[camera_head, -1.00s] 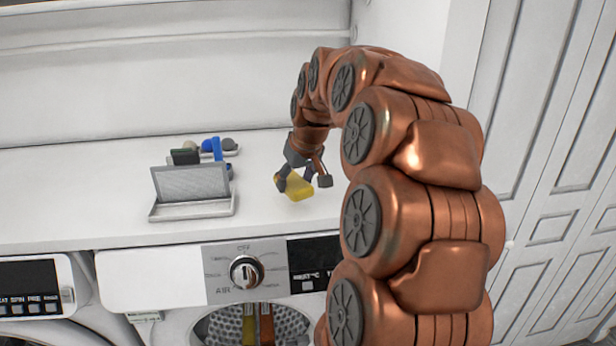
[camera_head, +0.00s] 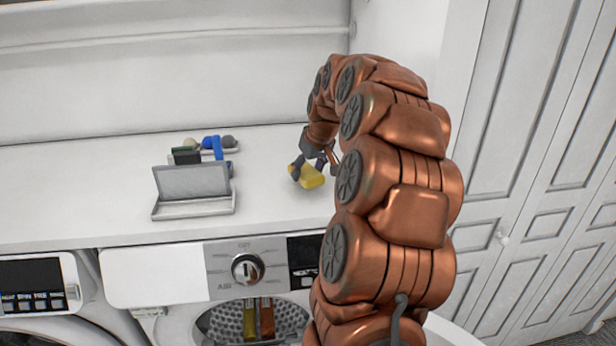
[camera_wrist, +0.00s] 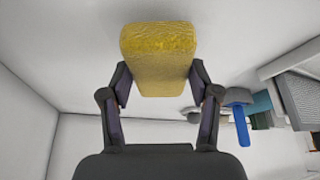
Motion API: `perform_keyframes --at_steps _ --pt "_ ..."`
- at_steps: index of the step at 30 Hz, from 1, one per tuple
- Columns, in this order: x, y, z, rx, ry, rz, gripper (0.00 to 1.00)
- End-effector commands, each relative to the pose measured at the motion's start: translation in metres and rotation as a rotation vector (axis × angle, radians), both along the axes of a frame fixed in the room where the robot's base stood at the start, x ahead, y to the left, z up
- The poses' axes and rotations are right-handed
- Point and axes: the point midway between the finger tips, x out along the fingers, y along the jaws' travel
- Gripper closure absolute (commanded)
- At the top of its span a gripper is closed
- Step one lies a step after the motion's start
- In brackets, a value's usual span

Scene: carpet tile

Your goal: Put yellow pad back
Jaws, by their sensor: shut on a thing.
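The yellow pad (camera_head: 307,176) is a small block with a textured face. My gripper (camera_head: 313,166) is shut on it, over the right part of the white counter. In the wrist view the pad (camera_wrist: 158,60) sits between the two fingertips of my gripper (camera_wrist: 157,85), gripped from both sides. The pad appears a little above the counter, though the exact gap is hard to tell.
A grey rack with an upright panel (camera_head: 192,181) stands left on the counter (camera_head: 80,190). Behind it are a blue-handled item (camera_head: 217,148), a dark block (camera_head: 186,156) and small round things. The counter between rack and gripper is clear. Washing machines stand below; a white wall rises behind.

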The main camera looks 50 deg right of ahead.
Motion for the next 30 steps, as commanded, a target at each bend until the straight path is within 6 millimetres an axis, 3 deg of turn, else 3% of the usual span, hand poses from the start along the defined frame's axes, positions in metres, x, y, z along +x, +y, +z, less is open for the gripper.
perform_keyframes --at_steps 9,22,23,30 --pt "-0.001 0.001 -0.025 0.001 0.002 0.000 0.71" --pt "0.000 0.000 -0.031 0.000 -0.001 0.000 0.71" --pt "0.000 0.000 -0.030 0.000 -0.001 0.000 0.35" --pt "0.000 0.000 -0.030 0.000 -0.001 0.000 0.13"
